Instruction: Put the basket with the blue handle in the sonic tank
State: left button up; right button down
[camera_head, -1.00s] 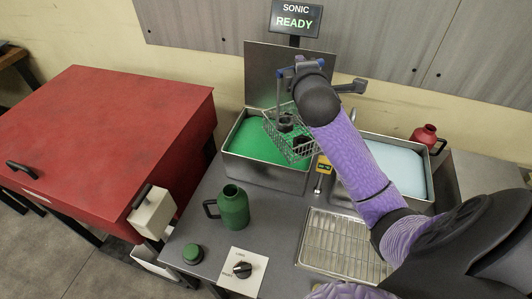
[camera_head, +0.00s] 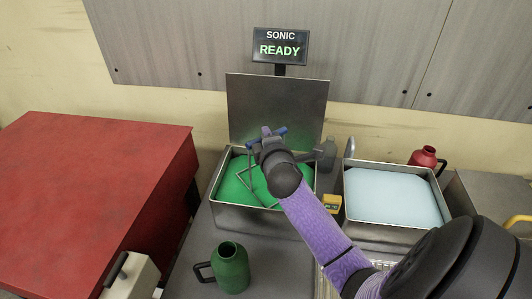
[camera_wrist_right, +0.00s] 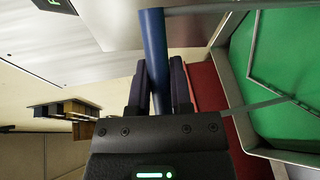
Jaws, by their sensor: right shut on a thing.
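The sonic tank (camera_head: 240,215) is a steel box of green liquid (camera_head: 233,192), with its lid (camera_head: 277,110) standing open behind it. My right gripper (camera_head: 268,138) is over the tank, shut on the basket's blue handle (camera_head: 281,131); the blue bar (camera_wrist_right: 153,45) shows between the fingers in the right wrist view. The basket's wire frame (camera_head: 245,182) is inside the tank outline, and its mesh seems to be under the green liquid. My wrist and forearm hide part of the basket. My left gripper is out of view.
A second steel tank (camera_head: 380,225) with pale blue liquid is to the right. A red jug (camera_head: 424,157) stands behind it. A green jug (camera_head: 231,268) stands in front of the sonic tank. The display (camera_head: 280,47) reads SONIC READY. A red cabinet (camera_head: 90,200) is at left.

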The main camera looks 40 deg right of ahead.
notch_tip(320, 180, down, 4)
jog(key=shift+r+b, duration=0.15)
jog(key=shift+b, duration=0.75)
jog(key=c, duration=0.5)
grip_release()
jog(key=shift+c, duration=0.2)
jog(key=p+v, duration=0.3)
jog(key=v, duration=0.9)
